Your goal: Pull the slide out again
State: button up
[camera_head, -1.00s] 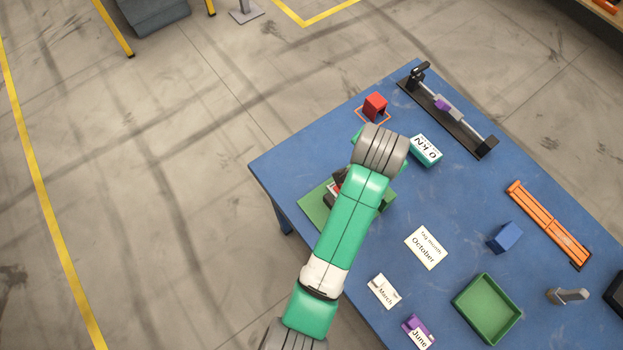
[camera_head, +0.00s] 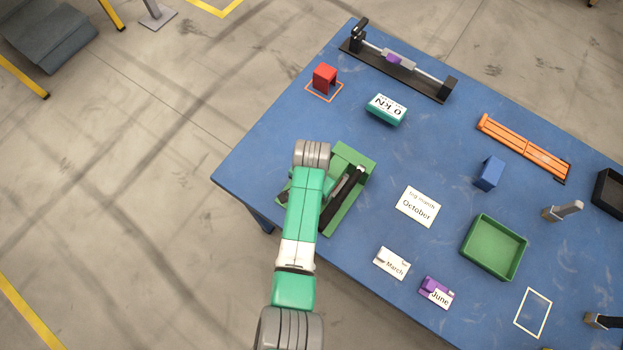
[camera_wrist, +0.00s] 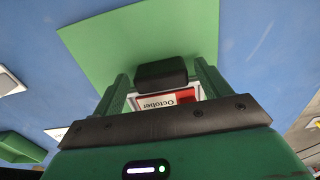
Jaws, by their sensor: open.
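A green plate (camera_head: 354,160) lies near the table's left edge, with a dark elongated mechanism (camera_head: 343,197) on it; my arm covers part of both. In the wrist view the green plate (camera_wrist: 140,40) lies beyond my gripper (camera_wrist: 164,80). Its two green fingers are apart. A black block (camera_wrist: 162,73) shows between the fingertips; I cannot tell if they touch it. Nearer is a white and red piece marked October (camera_wrist: 165,100), partly hidden behind the gripper's dark front bar. Which part is the slide is not clear. In the head view my gripper is hidden under the arm.
An October card (camera_head: 417,206), a March card (camera_head: 391,264) and a green tray (camera_head: 521,262) lie right of the plate.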

jog(key=shift+c, duration=0.5)
jog(key=c, duration=1.3)
jog(key=shift+s+a+r+p, duration=0.1)
jog(key=shift+a+r+p, duration=0.05)
jog(key=shift+p, duration=0.2)
jog(key=s+a+p, duration=0.1)
jog(key=p, duration=0.1)
jog(key=s+a+p, duration=0.1)
jog(key=s+p, duration=0.1)
jog(key=s+a+p, duration=0.1)
jog(key=s, duration=0.1)
jog(key=shift+s+a+r+p, duration=0.15)
jog(key=shift+a+p, duration=0.2)
jog(key=shift+p, duration=0.05)
jog(key=shift+s+a+f, duration=0.25)
jog(key=shift+s+a, duration=0.05)
jog(key=shift+s, duration=0.1)
jog(key=o, duration=1.4)
